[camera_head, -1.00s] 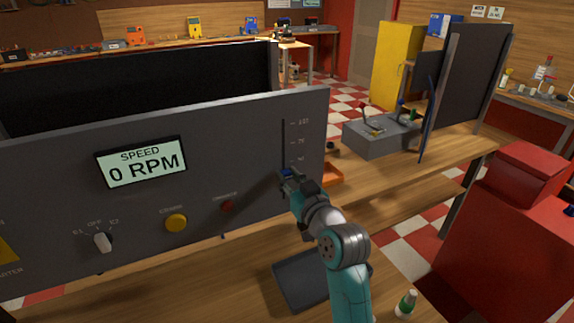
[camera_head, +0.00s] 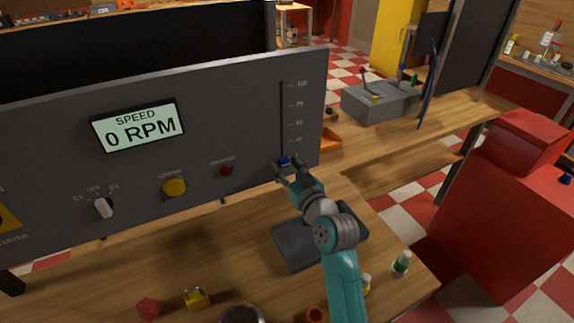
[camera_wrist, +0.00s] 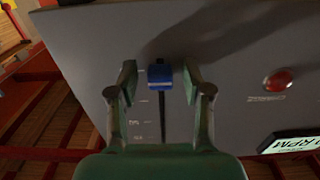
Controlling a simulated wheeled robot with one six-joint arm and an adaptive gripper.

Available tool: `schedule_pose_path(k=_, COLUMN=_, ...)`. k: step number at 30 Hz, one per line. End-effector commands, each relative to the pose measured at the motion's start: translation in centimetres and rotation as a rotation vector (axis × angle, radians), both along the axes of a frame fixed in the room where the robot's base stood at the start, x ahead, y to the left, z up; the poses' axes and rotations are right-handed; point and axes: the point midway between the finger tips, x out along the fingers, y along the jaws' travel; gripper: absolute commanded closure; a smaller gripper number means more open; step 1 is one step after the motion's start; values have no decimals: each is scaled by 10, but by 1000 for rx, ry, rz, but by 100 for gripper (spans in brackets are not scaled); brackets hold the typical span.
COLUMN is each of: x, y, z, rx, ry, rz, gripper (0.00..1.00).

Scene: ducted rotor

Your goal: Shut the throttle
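The throttle is a blue slider knob (camera_head: 285,160) in a vertical slot (camera_head: 282,115) at the right of the grey panel (camera_head: 235,110). The knob sits at the bottom of the slot, below the 25 mark. In the wrist view the blue knob (camera_wrist: 160,75) is at the top end of the slot as pictured. My gripper (camera_head: 287,164) is at the knob. The wrist view shows my gripper (camera_wrist: 159,80) open, one finger on each side of the knob with a gap on both sides.
The display (camera_head: 138,125) reads 0 RPM. A red button (camera_head: 226,170), a yellow button (camera_head: 174,187) and a white selector knob (camera_head: 103,208) are left of the slot. A dark mat (camera_head: 300,245), a padlock (camera_head: 196,298) and bottles (camera_head: 401,264) lie or stand on the bench below.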

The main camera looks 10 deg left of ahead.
Motion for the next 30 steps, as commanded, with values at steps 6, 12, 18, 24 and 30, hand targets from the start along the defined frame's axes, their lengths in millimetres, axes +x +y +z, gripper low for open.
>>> schedule_pose_path(k=6, x=0, y=0, z=3, rx=2, ry=-5, rz=0, gripper=48)
schedule_pose_path(k=12, x=-8, y=-6, z=3, rx=2, ry=-5, rz=-1, gripper=48)
schedule_pose_path(k=18, x=-36, y=-25, z=2, rx=2, ry=-3, rz=-2, gripper=48)
schedule_pose_path(k=24, x=-69, y=-47, z=2, rx=1, ry=-4, rz=-2, gripper=48)
schedule_pose_path(k=30, x=-91, y=-62, z=2, rx=2, ry=-2, rz=-1, gripper=48)
